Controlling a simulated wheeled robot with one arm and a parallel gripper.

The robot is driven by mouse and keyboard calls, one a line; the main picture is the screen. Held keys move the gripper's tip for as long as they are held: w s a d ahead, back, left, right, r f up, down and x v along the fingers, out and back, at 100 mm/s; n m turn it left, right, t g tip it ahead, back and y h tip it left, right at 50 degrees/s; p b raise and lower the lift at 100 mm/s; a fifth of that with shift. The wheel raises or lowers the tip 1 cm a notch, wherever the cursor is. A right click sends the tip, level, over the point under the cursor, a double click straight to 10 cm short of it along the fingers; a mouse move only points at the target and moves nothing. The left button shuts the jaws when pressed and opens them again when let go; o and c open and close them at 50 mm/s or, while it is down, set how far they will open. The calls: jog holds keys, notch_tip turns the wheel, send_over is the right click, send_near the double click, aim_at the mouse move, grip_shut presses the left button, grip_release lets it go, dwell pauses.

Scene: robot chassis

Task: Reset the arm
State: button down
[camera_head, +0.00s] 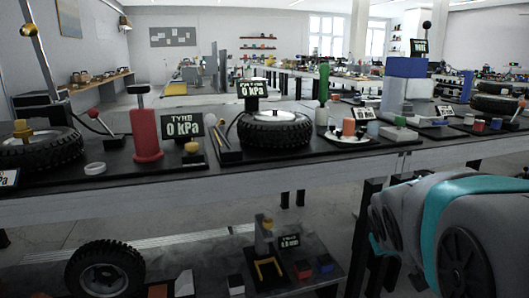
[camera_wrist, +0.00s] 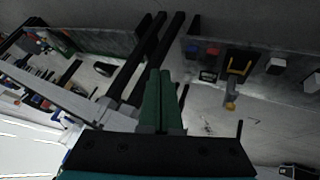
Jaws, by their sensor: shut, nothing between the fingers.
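In the wrist view my gripper (camera_wrist: 159,76) shows two long green fingers lying side by side, shut with nothing between them. The gripper is clear of any object, with the floor and table legs behind it. In the head view my grey arm with a teal band fills the lower right, and the gripper itself is out of that view.
A long dark workbench (camera_head: 250,168) crosses the head view, holding a tire (camera_head: 274,134), a red cylinder (camera_head: 146,134) and gauges. Below are a lower shelf (camera_head: 215,268) and another tire (camera_head: 105,270). In the wrist view, dark table legs (camera_wrist: 143,60) lie close beyond the fingers.

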jog(key=s+a+f+g+y, duration=0.1)
jog(key=s+a+f+g, duration=0.2)
jog(key=s, duration=0.6)
jog(key=s+a+f+g+y, duration=0.1)
jog(key=s+a+f+g, duration=0.2)
jog(key=s, duration=0.6)
jog(key=s+a+f+g+y+p, duration=0.1)
jog(key=s+a+f+g, duration=0.1)
jog(key=s+a, duration=0.3)
jog(key=s+f, duration=0.1)
jog(key=s, duration=0.3)
jog(key=shift+s+a+f+m+g+y, duration=0.2)
jog(key=shift+s+a+m+g+y, duration=0.2)
